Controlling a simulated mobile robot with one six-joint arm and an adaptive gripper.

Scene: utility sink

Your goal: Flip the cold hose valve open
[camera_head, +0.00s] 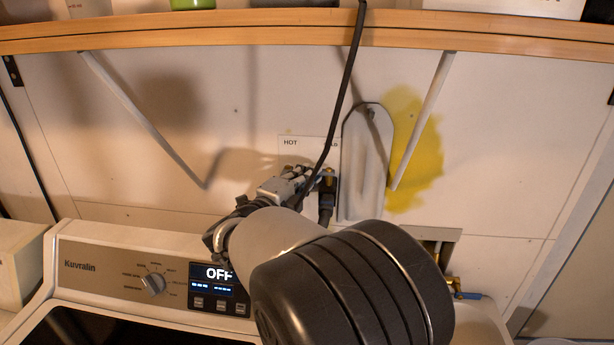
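A white label plate (290,143) on the back wall reads HOT on its left; the lettering on its right is mostly hidden behind a black cable. Below the plate's right part is a dark fitting with a small brass-coloured part (328,174). The cold hose valve's handle cannot be made out clearly there. My gripper (308,180) reaches in from below, with its fingers just left of this fitting. Whether they touch it cannot be told. My arm hides much of the gripper and the area below, and the finger gap is too small to read.
A black cable (346,85) hangs in front of the plate. A grey ironing-board-shaped item (364,160) stands against the wall to the right. A washer panel (110,270) showing OFF is below left. A blue-handled brass fitting (468,295) is lower right. A wooden shelf (200,37) runs above.

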